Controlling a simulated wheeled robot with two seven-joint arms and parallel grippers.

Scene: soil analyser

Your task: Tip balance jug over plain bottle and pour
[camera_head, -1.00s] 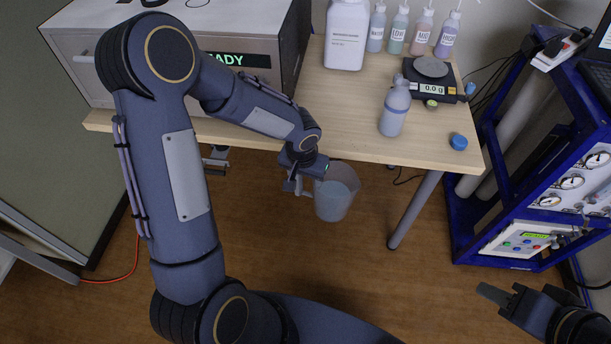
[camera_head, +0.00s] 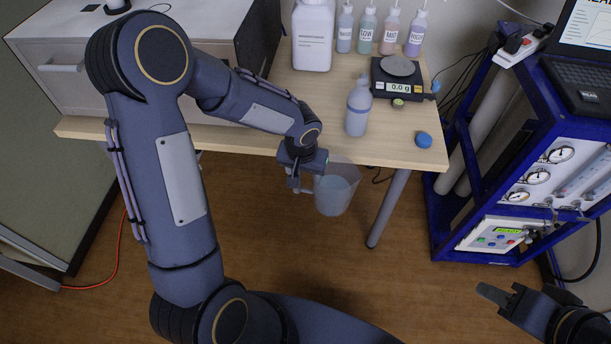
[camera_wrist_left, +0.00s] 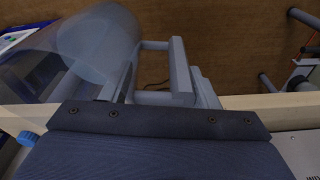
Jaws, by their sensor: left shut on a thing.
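The clear balance jug (camera_head: 335,190), with pale liquid in it, hangs just in front of the bench edge and looks roughly upright. My left gripper (camera_head: 305,181) is shut on the jug at its left side, where the handle is; the exact grip is partly hidden. In the left wrist view the jug (camera_wrist_left: 95,45) fills the upper left, beside the gripper fingers (camera_wrist_left: 165,75). The plain bottle (camera_head: 358,110), translucent blue-grey, stands upright on the bench, behind and slightly right of the jug. My right gripper (camera_head: 497,298) is at the lower right, away from both; its opening is unclear.
A blue cap (camera_head: 424,139) lies near the bench's right front corner. The balance (camera_head: 400,82) reads 0.0 g behind the bottle. A large white container (camera_head: 312,38) and several labelled bottles line the back. A grey analyser box (camera_head: 205,60) stands left; a blue rack (camera_head: 440,190) stands right.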

